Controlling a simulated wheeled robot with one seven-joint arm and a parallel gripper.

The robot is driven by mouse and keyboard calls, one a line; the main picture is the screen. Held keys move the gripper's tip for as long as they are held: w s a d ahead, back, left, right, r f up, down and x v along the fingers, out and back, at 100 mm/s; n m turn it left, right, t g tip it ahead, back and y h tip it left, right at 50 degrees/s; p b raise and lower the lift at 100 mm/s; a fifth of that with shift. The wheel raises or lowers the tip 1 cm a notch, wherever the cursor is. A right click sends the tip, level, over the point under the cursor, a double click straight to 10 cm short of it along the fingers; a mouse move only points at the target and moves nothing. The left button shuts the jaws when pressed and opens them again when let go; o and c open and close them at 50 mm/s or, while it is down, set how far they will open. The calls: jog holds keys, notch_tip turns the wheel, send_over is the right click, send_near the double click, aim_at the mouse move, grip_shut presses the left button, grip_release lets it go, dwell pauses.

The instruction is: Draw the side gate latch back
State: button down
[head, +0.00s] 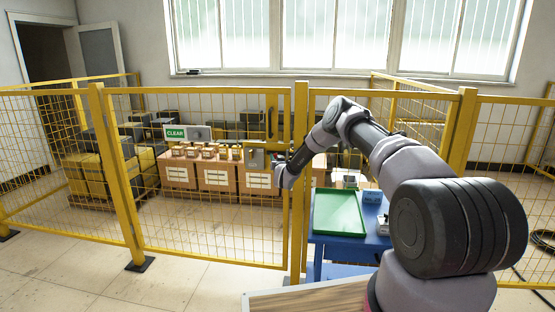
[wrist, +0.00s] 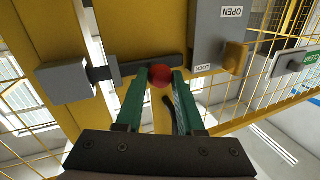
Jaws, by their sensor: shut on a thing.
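The side gate (head: 200,250) is a yellow mesh panel between yellow posts in the head view. In the wrist view, the latch's dark bar (wrist: 138,67) lies across the yellow frame and passes a grey bracket (wrist: 105,70). Its left end reaches a grey block (wrist: 62,82). A red ball knob (wrist: 160,77) sits at the bar. My gripper (wrist: 162,84) has green fingers, one on each side of this knob, shut on it. In the head view my wrist hides most of the latch area, and the knob cannot be made out there.
A green tray (head: 338,214) lies on a blue table (head: 325,240) right of the gate. A CLEAR sign (head: 175,132) shows by the gate.

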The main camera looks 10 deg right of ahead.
jog(key=a, duration=0.1)
jog(key=w+a, duration=0.1)
jog(key=a, duration=0.3)
jog(key=shift+w+a+r, duration=0.15)
jog(key=shift+w, duration=0.2)
jog(key=c, duration=0.5)
grip_release()
jog(key=shift+a, duration=0.15)
jog(key=shift+s, duration=0.4)
jog(key=s, duration=1)
